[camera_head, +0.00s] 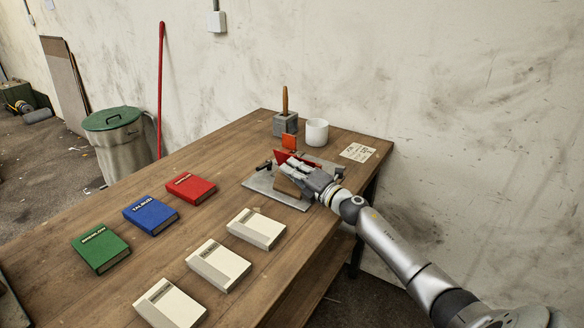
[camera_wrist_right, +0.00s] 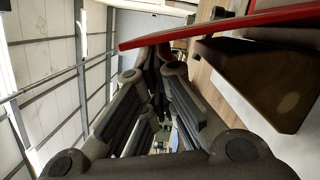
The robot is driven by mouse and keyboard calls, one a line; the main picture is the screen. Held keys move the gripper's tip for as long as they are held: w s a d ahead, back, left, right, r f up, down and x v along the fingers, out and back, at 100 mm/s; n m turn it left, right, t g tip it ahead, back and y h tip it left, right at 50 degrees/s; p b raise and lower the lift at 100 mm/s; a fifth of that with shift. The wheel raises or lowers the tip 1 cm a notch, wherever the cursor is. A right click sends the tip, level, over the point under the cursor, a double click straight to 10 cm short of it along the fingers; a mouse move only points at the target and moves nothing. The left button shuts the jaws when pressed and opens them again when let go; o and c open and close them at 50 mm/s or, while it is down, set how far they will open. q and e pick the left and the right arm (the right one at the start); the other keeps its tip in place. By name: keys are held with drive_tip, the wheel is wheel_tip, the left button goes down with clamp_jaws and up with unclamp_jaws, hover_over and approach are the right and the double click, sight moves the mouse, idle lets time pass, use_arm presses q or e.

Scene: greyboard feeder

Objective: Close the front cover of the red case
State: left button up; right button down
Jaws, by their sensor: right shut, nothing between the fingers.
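A red board, the visible part of the red case (camera_head: 280,157), stands tilted up on a grey metal plate (camera_head: 262,185) at the table's right end. In the right wrist view the red board (camera_wrist_right: 225,27) shows edge-on along the top, beside a brown block or board (camera_wrist_right: 270,80). My right gripper (camera_head: 288,169) is shut and empty, over the plate, just in front of the red board. In the wrist view its fingertips (camera_wrist_right: 152,62) are close to the red edge; whether they touch it I cannot tell. The gripper hides much of the case. My left gripper is out of view.
Red (camera_head: 190,188), blue (camera_head: 150,214) and green (camera_head: 100,247) books lie at left, with white boxes (camera_head: 256,229) in front. Behind the plate stand a white cup (camera_head: 317,132), a grey holder (camera_head: 285,124) and an orange-red piece (camera_head: 289,141). A printed card (camera_head: 357,152) lies right.

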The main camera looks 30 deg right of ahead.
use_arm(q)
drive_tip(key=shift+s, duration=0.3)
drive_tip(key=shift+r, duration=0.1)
use_arm(e)
drive_tip(key=shift+r, duration=0.1)
use_arm(q)
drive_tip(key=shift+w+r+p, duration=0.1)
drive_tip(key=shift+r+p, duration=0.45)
drive_tip(key=shift+p, duration=0.1)
use_arm(e)
drive_tip(key=shift+w+d+r+m, duration=0.1)
drive_tip(key=shift+d+r+m, duration=0.15)
drive_tip(key=shift+m, duration=0.25)
